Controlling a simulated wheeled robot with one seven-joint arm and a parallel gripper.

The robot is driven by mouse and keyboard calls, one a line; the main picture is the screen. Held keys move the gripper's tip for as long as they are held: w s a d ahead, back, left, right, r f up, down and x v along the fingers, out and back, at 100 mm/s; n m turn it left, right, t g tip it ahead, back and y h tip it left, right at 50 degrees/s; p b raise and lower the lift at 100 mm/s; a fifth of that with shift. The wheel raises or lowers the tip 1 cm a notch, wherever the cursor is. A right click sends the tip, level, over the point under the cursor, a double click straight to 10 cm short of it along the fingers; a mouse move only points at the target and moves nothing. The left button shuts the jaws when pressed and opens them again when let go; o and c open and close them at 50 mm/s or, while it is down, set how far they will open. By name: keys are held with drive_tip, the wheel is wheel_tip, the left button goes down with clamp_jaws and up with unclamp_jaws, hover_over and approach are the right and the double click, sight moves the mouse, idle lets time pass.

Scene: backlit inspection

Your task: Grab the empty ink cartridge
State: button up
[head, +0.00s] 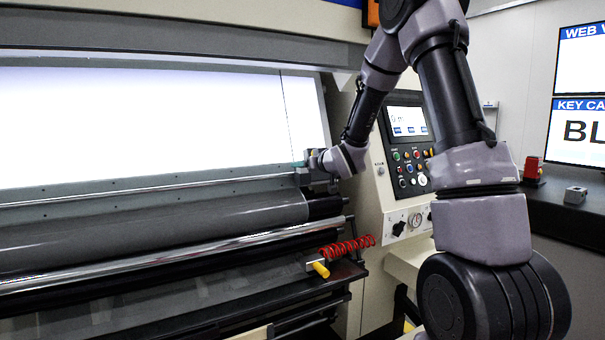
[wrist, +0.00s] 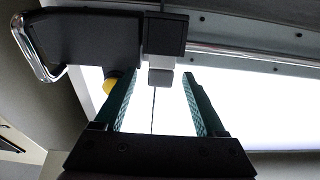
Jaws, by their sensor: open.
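My gripper (head: 298,164) is at the right end of the backlit panel, near a small grey block (head: 304,177) on the machine's rail. In the wrist view my gripper (wrist: 155,75) is open, its green fingers apart with nothing clasped. A dark block (wrist: 166,34) with a light grey tip (wrist: 161,77) shows ahead, the tip in line with the gap between the fingers. This may be the ink cartridge, but no label shows and I cannot tell if it is empty. Contact with the fingers cannot be told.
Rollers (head: 150,225) run below the panel (head: 140,125). A red coiled hose (head: 347,248) and a control panel (head: 408,150) are close to my arm.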

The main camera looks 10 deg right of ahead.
drive_tip(key=shift+w+a, duration=0.1)
drive_tip(key=shift+w, duration=0.1)
clamp_jaws()
drive_tip(key=shift+r, duration=0.1)
